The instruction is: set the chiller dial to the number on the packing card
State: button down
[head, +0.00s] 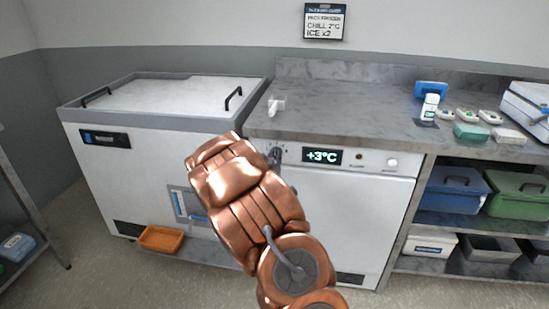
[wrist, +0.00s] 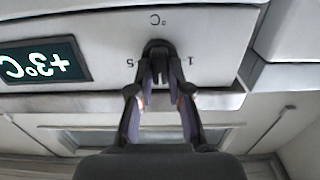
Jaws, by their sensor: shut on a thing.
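The packing card (head: 324,22) hangs on the wall at the top of the head view and reads "CHILL 2°C" and "ICE x2". The chiller display (head: 322,156) on the white front panel reads +3°C; it also shows upside down in the wrist view (wrist: 42,65). The black chiller dial (wrist: 158,49) is left of the display in the head view, largely hidden by my arm. In the wrist view my gripper (wrist: 159,80) is shut on the dial, one finger on each side. Scale marks "°C", "5" and "1" show around it; the pointer's exact setting is unclear.
A small lamp (head: 360,156) and a white knob (head: 392,163) sit right of the display. The grey counter (head: 330,115) lies above the panel. A white chest freezer (head: 165,95) stands left, with an orange tray (head: 161,238) low in front.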

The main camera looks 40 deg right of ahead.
jog(key=shift+n, duration=0.3)
jog(key=n, duration=0.3)
jog(key=shift+w+n, duration=0.1)
jog(key=shift+n, duration=1.9)
jog(key=shift+a, duration=0.1)
jog(key=c, duration=1.1)
grip_release()
jog(key=shift+a, duration=0.1)
jog(key=v, duration=0.7)
